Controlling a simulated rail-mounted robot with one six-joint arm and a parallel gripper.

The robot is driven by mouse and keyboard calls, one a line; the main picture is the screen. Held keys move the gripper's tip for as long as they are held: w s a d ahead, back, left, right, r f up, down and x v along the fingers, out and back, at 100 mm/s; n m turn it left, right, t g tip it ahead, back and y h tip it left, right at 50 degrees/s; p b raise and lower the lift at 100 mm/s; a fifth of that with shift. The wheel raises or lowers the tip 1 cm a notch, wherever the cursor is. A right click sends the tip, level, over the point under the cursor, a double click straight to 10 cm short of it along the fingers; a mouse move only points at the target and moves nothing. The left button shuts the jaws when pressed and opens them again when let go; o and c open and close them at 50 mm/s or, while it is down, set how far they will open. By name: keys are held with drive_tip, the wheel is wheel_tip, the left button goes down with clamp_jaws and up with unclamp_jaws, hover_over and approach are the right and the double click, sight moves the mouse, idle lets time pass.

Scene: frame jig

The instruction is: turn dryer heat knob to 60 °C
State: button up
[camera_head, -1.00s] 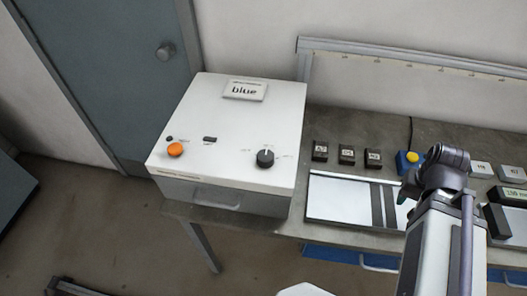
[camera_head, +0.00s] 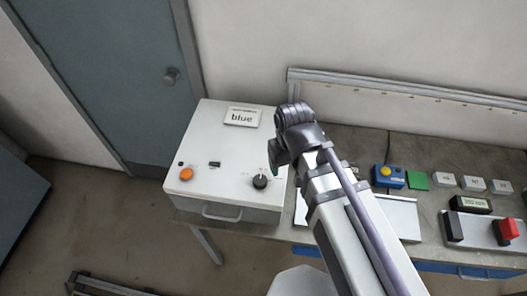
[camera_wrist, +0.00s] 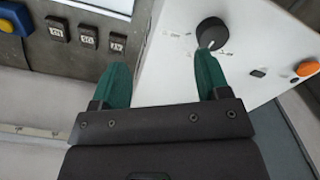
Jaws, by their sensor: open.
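The dryer (camera_head: 225,155) is a white box on the left end of the bench with a "blue" label on its top. Its heat knob (camera_head: 260,181) is a black dial with a pale pointer line and small marks around it, too small to read. In the wrist view the knob (camera_wrist: 212,33) lies just beyond the right fingertip. My gripper (camera_wrist: 163,75) is open and empty, its two green fingers apart, with the dryer panel's edge running between them.
An orange button (camera_head: 186,174) and a small black switch (camera_head: 214,164) sit left of the knob. On the bench to the right are a blue box with a yellow button (camera_head: 387,176), a green square (camera_head: 417,180), a display and a red switch (camera_head: 509,229).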

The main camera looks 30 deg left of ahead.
sight(260, 180)
drive_tip(key=s+a+r+n+p, duration=0.25)
drive_tip(key=s+a+r, duration=0.2)
drive_tip(key=a, duration=0.25)
drive_tip(key=shift+n, duration=0.35)
drive_tip(key=f+b, duration=0.8)
drive_tip(key=w+f+b, duration=0.1)
drive_tip(key=f+b, duration=0.3)
drive_tip(key=shift+d+b, duration=0.3)
drive_tip(key=shift+r, duration=0.15)
drive_tip(key=c, duration=0.9)
